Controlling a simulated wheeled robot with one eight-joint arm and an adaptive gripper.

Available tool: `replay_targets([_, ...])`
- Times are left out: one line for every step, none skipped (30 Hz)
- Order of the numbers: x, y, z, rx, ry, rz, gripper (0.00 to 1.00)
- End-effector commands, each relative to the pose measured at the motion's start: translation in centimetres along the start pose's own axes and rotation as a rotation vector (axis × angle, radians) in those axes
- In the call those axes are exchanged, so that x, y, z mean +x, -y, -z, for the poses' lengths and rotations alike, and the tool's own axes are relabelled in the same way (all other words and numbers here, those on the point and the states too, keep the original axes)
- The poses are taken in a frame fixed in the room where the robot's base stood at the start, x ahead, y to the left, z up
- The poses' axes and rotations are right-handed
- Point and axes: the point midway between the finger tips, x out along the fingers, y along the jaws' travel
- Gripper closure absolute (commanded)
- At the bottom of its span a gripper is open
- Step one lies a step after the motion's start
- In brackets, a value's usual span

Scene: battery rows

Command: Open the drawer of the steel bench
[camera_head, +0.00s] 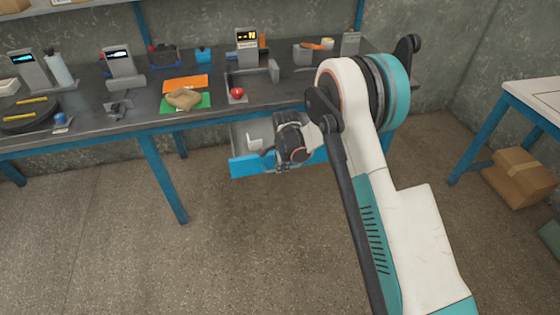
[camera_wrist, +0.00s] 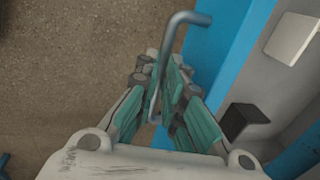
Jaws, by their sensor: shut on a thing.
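The steel bench (camera_head: 128,125) has a dark grey top and blue legs and frame. Its drawer stands pulled out, with a blue front (camera_head: 247,167) and a grey inside (camera_wrist: 243,85). My gripper (camera_wrist: 168,100) is shut on the drawer's grey bar handle (camera_wrist: 187,20), whose bent end shows beyond the fingers. In the head view my gripper (camera_head: 283,166) is at the drawer front, and my wrist hides the handle and part of the drawer.
A white piece (camera_wrist: 292,38) and a black block (camera_wrist: 243,121) lie in the drawer. The benchtop holds several instruments, an orange sheet (camera_head: 186,83) and a red ball (camera_head: 237,92). A cardboard box (camera_head: 518,176) sits on the right. The floor before the bench is clear at left.

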Motion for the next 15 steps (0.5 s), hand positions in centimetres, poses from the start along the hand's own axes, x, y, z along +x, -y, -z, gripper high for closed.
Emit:
replay_targets([-0.1,-0.4,0.0,0.000,0.000,0.000,1.00])
replay_targets([-0.1,-0.6,0.0,0.000,0.000,0.000,1.00])
replay_targets([-0.2,-0.9,0.0,0.000,0.000,0.000,1.00])
replay_targets([-0.2,-1.0,0.0,0.000,0.000,0.000,1.00])
replay_targets([-0.2,-1.1,0.0,0.000,0.000,0.000,1.00])
replay_targets([-0.3,-1.3,0.0,0.000,0.000,0.000,1.00])
replay_targets([-0.3,-1.4,0.0,0.000,0.000,0.000,1.00])
replay_targets([-0.3,-1.4,0.0,0.000,0.000,0.000,1.00])
replay_targets([-0.3,-1.5,0.0,0.000,0.000,0.000,1.00])
replay_targets([-0.3,-1.5,0.0,0.000,0.000,0.000,1.00])
replay_targets([-0.3,-1.5,0.0,0.000,0.000,0.000,1.00])
replay_targets([-0.3,-1.5,0.0,0.000,0.000,0.000,1.00])
replay_targets([-0.3,-1.5,0.0,0.000,0.000,0.000,1.00])
replay_targets([-0.3,-1.5,0.0,0.000,0.000,0.000,1.00])
replay_targets([-0.3,-1.5,0.0,0.000,0.000,0.000,1.00])
